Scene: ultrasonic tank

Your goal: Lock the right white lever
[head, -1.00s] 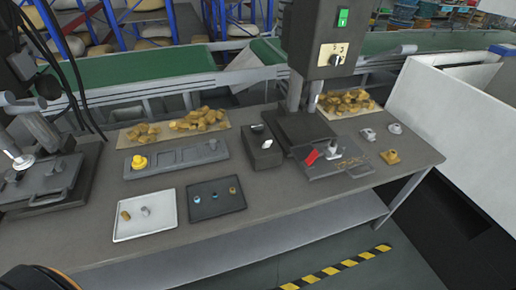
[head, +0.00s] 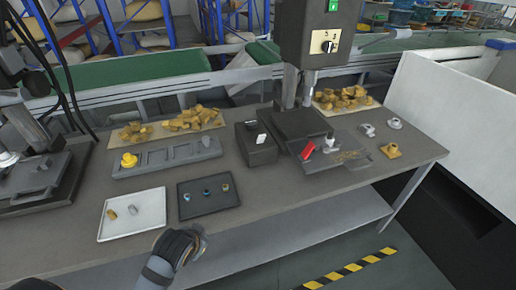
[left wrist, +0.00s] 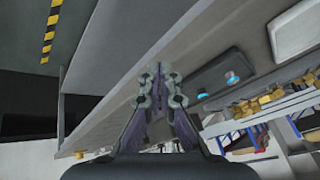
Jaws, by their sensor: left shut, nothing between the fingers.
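A small white upright lever (head: 329,143) stands on the dark fixture plate (head: 345,158) at the right of the bench, beside a red handle (head: 307,150). Whether it is locked cannot be told at this size. My left gripper (head: 201,236) comes in at the bottom of the head view, near the bench's front edge and well to the front left of the lever. In the left wrist view my left gripper (left wrist: 164,88) has its fingers together with nothing between them. The lever cannot be made out there. My right gripper is not in view.
A black tray (head: 233,203) and a white tray (head: 150,232) lie toward the front. The bench front right of the black tray is clear.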

